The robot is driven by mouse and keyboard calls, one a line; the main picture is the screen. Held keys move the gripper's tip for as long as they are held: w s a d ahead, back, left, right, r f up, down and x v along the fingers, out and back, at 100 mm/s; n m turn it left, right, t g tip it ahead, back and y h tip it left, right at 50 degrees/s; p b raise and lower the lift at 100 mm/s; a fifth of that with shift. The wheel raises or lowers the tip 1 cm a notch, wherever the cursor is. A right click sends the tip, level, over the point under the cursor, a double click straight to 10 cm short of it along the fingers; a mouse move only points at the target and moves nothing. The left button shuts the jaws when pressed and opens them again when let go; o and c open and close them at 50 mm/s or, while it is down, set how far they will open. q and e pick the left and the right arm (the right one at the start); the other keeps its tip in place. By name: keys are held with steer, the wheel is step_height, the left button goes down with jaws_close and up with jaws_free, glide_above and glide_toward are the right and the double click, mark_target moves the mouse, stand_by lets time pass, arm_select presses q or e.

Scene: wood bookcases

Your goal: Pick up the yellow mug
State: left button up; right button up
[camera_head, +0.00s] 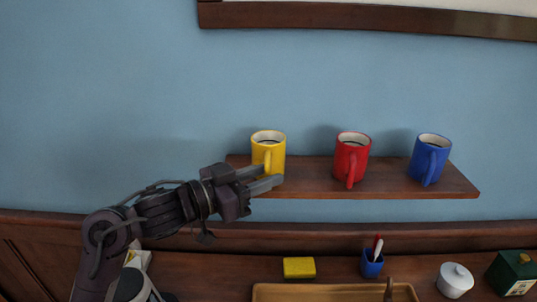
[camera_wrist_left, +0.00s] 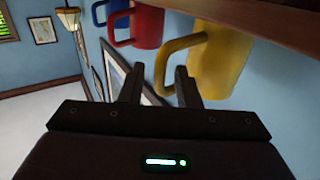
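The yellow mug (camera_head: 268,144) stands upright at the left end of a wooden wall shelf (camera_head: 310,182), its handle facing forward. It also shows at the upper right of the left wrist view (camera_wrist_left: 222,62), with its handle (camera_wrist_left: 162,62) beyond the fingers. My left gripper (camera_head: 272,176) is at the shelf's front edge, just in front of the mug's lower part. In the left wrist view its two fingers (camera_wrist_left: 159,86) are apart, with part of the handle showing between them near the right finger. I cannot tell whether they touch it. My right gripper is not in view.
A red mug (camera_head: 352,154) and a blue mug (camera_head: 429,156) stand farther right on the shelf. Below are a yellow block (camera_head: 299,268), a blue pen cup (camera_head: 372,264), a white lidded pot (camera_head: 455,279), a green box (camera_head: 513,272) and a wooden tray (camera_head: 280,292).

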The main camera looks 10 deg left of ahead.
arm_select(q)
steer(key=shift+w+d, duration=0.4)
steer(key=shift+s, duration=0.1)
steer(key=shift+c, duration=0.2)
jaws_close()
